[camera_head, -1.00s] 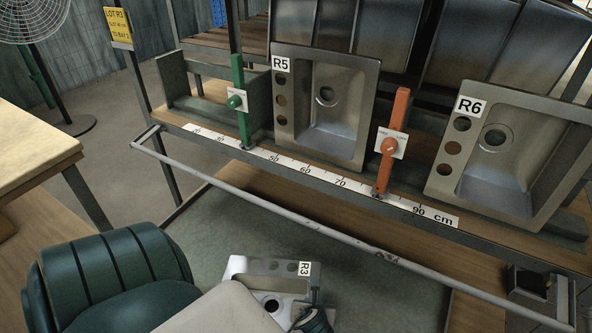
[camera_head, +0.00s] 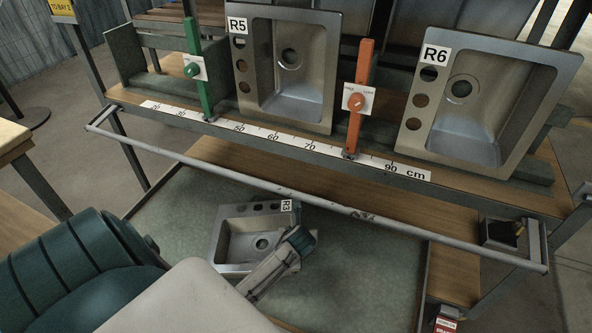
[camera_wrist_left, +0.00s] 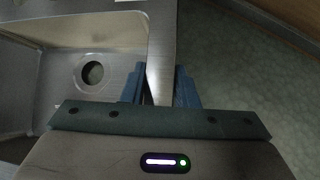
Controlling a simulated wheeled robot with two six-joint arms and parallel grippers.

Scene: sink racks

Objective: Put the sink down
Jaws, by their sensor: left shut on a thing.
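A grey steel sink labelled R3 (camera_head: 232,236), with a row of holes along its far edge, is over the green surface (camera_head: 352,262) in front of the rack. I cannot tell whether it touches that surface. My left gripper (camera_head: 300,238) is shut on the sink's right rim. In the left wrist view the sink (camera_wrist_left: 42,82) fills the left side, with its drain hole showing, and its rim runs between the blue fingers of the left gripper (camera_wrist_left: 157,88). My right gripper is not in view.
Behind a long grey rail (camera_head: 300,195), sinks R5 (camera_head: 325,75) and R6 (camera_head: 480,150) lean on the rack. A green post (camera_head: 205,85) and an orange post (camera_head: 356,125) stand by a white centimetre scale (camera_head: 260,132). The green surface right of R3 is clear.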

